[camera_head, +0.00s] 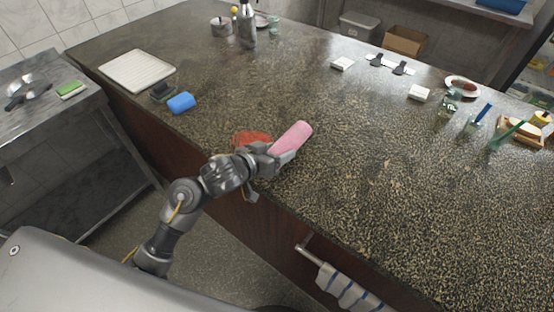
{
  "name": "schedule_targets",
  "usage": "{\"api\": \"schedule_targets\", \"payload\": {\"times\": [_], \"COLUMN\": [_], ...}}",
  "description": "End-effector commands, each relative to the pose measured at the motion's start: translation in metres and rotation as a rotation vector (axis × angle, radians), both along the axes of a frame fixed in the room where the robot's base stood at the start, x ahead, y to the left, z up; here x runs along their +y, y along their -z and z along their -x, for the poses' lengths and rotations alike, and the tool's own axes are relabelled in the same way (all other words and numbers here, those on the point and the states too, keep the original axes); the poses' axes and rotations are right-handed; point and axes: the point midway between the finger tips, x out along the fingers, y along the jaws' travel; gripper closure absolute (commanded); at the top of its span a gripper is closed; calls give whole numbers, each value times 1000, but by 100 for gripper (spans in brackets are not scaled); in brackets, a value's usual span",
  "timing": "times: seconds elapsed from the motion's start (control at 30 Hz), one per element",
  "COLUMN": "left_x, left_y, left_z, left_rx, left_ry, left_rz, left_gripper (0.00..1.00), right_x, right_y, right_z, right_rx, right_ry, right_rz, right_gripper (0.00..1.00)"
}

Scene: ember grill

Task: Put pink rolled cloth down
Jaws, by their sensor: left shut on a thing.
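The pink rolled cloth (292,137) is in my left gripper (279,154), at the near edge of the speckled stone counter (360,190). The roll is tilted, with its far end pointing up and to the right. My left gripper is shut on its near end. I cannot tell whether the roll touches the counter or hangs just above it. A red-orange flat thing (250,137) lies on the counter just left of the roll, partly hidden by my gripper. My right gripper is not in view.
A blue roll (181,103) and a white ribbed tray (137,70) lie at the left. A steel bottle (247,27) stands at the back. White blocks, a plate (462,86) and glasses stand at the right. The counter's middle is clear. A striped towel (346,290) hangs in front.

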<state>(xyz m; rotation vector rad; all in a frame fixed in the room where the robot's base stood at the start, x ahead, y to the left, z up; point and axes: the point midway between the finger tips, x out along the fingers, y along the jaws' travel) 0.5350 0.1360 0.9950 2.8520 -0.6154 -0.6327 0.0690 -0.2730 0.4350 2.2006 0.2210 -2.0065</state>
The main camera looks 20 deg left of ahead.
Motion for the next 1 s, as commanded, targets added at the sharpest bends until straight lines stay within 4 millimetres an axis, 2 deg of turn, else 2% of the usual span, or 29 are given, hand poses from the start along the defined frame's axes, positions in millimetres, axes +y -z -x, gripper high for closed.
{"api": "schedule_targets", "payload": {"times": [0.03, 0.1, 0.2, 0.63, 0.67, 0.8, 1.0], "left_x": [-2, -1, -1, -1, 0, 0, -1], "left_y": [11, 21, 30, 36, 35, 35, 35], "left_z": [-1, 0, -1, -1, -1, -1, -1], "left_rx": [7, 6, 3, 0, 0, 1, 1], "left_ry": [-1, -2, -2, 0, 0, -1, -1], "left_rz": [2, 2, 1, 0, -1, -1, -1], "left_gripper": [66, 66, 66, 66, 38, 20, 20], "right_x": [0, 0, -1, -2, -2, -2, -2], "right_y": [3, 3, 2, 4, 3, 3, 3], "right_z": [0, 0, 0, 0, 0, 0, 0], "right_rx": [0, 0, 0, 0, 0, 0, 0], "right_ry": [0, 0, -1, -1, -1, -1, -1], "right_rz": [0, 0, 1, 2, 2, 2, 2], "right_gripper": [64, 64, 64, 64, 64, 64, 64]}}
